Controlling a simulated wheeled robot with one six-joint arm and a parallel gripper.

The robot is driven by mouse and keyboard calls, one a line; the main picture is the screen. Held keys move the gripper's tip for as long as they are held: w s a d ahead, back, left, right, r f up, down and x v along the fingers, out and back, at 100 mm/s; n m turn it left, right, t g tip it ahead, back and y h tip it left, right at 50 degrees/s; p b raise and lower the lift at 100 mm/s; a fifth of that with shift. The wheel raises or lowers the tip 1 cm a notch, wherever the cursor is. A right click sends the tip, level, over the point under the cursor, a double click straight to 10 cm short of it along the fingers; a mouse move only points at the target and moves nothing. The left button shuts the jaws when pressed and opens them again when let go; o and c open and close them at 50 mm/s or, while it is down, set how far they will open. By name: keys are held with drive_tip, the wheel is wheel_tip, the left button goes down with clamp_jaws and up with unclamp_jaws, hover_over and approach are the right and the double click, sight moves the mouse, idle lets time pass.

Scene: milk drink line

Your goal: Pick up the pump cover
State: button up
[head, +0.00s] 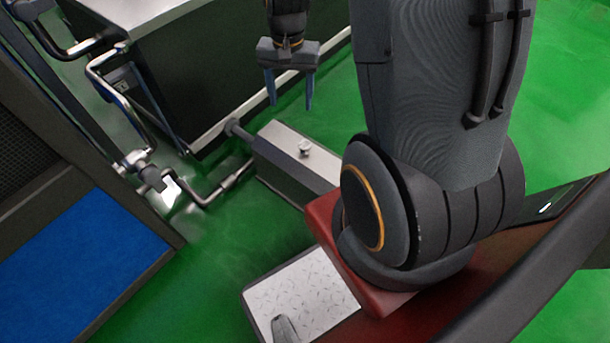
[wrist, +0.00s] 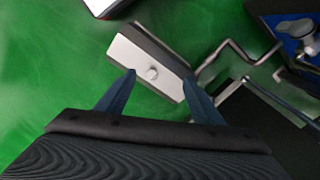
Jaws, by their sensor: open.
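The pump cover (head: 317,164) appears to be the low box with a pale top, grey side and small round knob (head: 304,147), near the green floor in the middle of the head view. The cover's right end is partly hidden by my arm in the head view.
A bent metal pipe (head: 222,188) runs to the cover's left end. A large dark cabinet (head: 235,62) stands behind it. A blue-topped unit (head: 75,270) is at left. Open green floor (head: 225,245) lies in front of the pipe.

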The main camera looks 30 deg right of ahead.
sight(304, 144)
drive_tip(key=w+d+f+m+b, duration=0.2)
drive_tip(key=f+b, duration=0.1)
drive_tip(key=f, duration=0.4)
drive_tip(key=w+d+f+m+b, duration=0.2)
drive_tip(key=d+f+b, duration=0.1)
drive_tip(key=f, duration=0.5)
drive_tip(key=w+d+f+m+b, duration=0.1)
drive_tip(key=w+d+f+b, duration=0.2)
drive_tip(key=f+b, duration=0.2)
wheel_tip(304, 144, down, 3)
drive_tip(key=shift+w+f+m, duration=0.1)
drive_tip(key=shift+m, duration=0.3)
drive_tip(key=shift+f+b, duration=1.65)
drive_tip(key=shift+f, duration=2.2)
drive_tip(key=shift+c, duration=0.4)
clamp_jaws()
